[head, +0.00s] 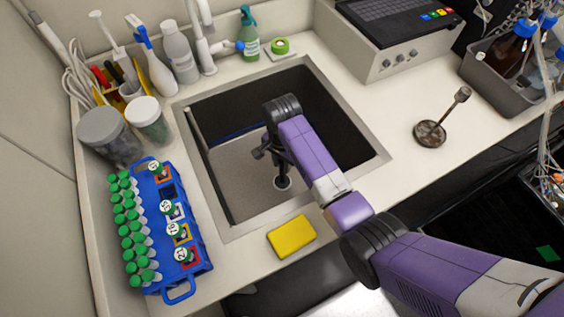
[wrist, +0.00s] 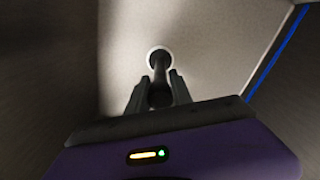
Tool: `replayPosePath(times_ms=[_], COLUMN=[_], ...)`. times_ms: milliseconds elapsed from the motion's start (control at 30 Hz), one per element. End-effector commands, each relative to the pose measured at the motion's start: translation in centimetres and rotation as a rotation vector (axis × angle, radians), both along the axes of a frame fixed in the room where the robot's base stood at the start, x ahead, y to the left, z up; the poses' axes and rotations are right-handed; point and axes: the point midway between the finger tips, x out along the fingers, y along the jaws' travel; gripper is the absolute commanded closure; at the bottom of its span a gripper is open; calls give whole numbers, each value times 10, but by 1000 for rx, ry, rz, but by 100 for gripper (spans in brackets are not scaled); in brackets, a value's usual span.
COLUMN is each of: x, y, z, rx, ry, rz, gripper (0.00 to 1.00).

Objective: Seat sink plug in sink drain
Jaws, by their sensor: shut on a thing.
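My gripper (wrist: 159,92) points down inside the sink (head: 215,218), low over its floor. Its two fingers are shut on the stem of a dark sink plug (wrist: 160,62). In the head view my arm hides most of the gripper and the plug. The sink drain (wrist: 150,52) shows as a pale ring around the plug's dark lower end in the wrist view. It also shows below my gripper in the head view (head: 283,184). The plug lines up with the drain, but I cannot tell whether it rests in it or hangs just above.
A yellow sponge (head: 291,236) lies at the front rim. A blue tube rack (head: 196,262) stands at the left. A round metal piece with a handle (head: 430,133) lies on the right counter, which has free room. The faucet (head: 203,45) stands behind the sink.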

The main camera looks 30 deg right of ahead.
Motion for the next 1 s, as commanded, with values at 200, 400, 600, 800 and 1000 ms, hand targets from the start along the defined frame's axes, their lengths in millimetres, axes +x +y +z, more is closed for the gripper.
replayPosePath(times_ms=[200,400,600,800,1000], x=[0,0,0,0,1], y=[0,0,0,0,0], z=[-3,-5,-5,-5,1], rx=[0,0,0,0,0], ry=[0,0,0,0,-2], rz=[0,0,0,0,0], gripper=[100,100,48,48,48])
